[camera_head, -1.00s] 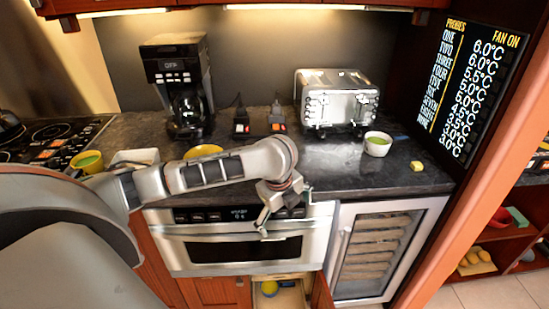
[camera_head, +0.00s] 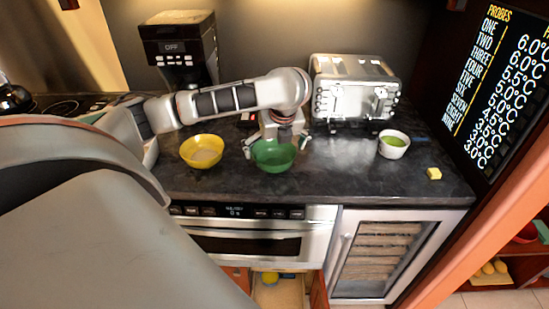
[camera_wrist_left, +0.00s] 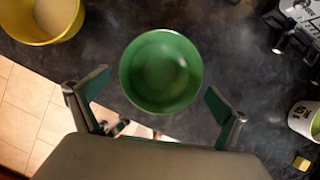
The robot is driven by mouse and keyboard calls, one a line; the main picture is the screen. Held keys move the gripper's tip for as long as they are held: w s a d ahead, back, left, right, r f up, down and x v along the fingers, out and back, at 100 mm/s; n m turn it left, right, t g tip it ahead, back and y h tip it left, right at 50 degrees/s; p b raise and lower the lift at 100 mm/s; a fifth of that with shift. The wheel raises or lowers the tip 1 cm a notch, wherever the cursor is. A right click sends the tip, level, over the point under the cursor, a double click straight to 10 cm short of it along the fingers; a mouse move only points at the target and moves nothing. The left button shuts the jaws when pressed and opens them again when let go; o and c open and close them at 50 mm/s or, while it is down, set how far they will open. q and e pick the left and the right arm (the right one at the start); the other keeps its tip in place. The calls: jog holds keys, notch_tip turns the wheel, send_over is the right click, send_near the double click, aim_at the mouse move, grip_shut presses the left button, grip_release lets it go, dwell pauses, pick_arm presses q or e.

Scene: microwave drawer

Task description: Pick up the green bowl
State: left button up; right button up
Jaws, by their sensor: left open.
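The green bowl (camera_head: 273,158) sits upright on the dark countertop, near its front edge, to the right of a yellow bowl. In the left wrist view the green bowl (camera_wrist_left: 161,72) is seen from above and looks empty. My left gripper (camera_head: 276,143) is over the green bowl, pointing down, with its fingers spread open on either side of it. In the left wrist view the fingers stand apart on the left and right of the bowl, with nothing between them held. I cannot tell whether a finger touches the rim. My right gripper is not in view.
A yellow bowl (camera_head: 202,151) with pale contents stands close on the left. A white bowl (camera_head: 393,144) with green contents and a small yellow block (camera_head: 433,174) are to the right. A toaster (camera_head: 355,90) and coffee maker (camera_head: 180,48) stand behind. Counter right of the green bowl is clear.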

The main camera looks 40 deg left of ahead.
aim_at(273, 161)
pick_arm(q)
jog(key=x, duration=0.5)
jog(key=shift+c, duration=0.4)
jog(key=shift+r, duration=0.1)
jog(key=c, duration=1.2)
